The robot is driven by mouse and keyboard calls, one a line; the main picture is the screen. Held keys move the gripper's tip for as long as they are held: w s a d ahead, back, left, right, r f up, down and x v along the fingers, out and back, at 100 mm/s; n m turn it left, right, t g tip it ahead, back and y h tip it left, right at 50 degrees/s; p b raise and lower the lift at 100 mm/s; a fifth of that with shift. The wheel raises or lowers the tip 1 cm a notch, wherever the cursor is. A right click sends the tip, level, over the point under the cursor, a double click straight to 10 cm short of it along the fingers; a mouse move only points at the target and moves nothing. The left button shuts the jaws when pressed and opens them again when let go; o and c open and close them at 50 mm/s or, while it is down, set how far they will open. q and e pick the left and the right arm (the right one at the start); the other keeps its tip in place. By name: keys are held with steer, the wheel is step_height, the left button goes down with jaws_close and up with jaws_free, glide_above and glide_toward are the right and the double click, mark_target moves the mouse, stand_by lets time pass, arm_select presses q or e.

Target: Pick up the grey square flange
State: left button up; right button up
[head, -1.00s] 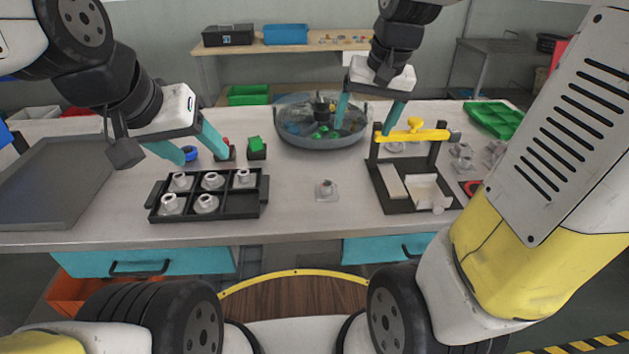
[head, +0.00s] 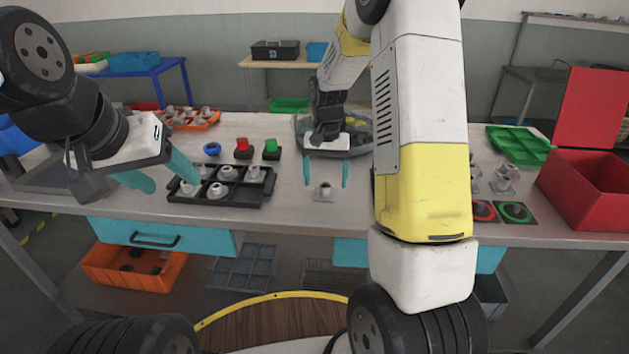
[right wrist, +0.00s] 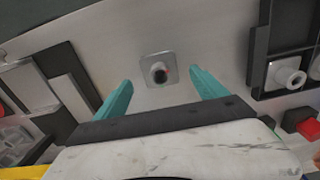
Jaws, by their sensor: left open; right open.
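The grey square flange (head: 324,191) lies alone on the bench, to the right of the black compartment tray. It has a square base and a round neck with a dark bore, seen in the right wrist view (right wrist: 158,70). My right gripper (head: 326,184) is open, with its teal fingers to either side of the flange in the head view. In the right wrist view the flange lies beyond and between the fingertips (right wrist: 159,84), not touched. My left gripper (head: 174,184) is open and empty over the left part of the black tray.
The black tray (head: 262,194) holds several similar grey flanges. Red and green push buttons (head: 271,150) stand behind it. A round tank (head: 305,127) is behind my right gripper. My right arm hides the fixture in the head view. A red bin (head: 590,190) stands at the right.

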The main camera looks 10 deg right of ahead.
mark_target(325, 187)
step_height(325, 187, down, 3)
steer(key=shift+f, duration=0.15)
steer(key=shift+c, duration=0.4)
steer(key=c, duration=1.4)
steer(key=shift+c, duration=0.4)
steer(key=shift+r, duration=0.2)
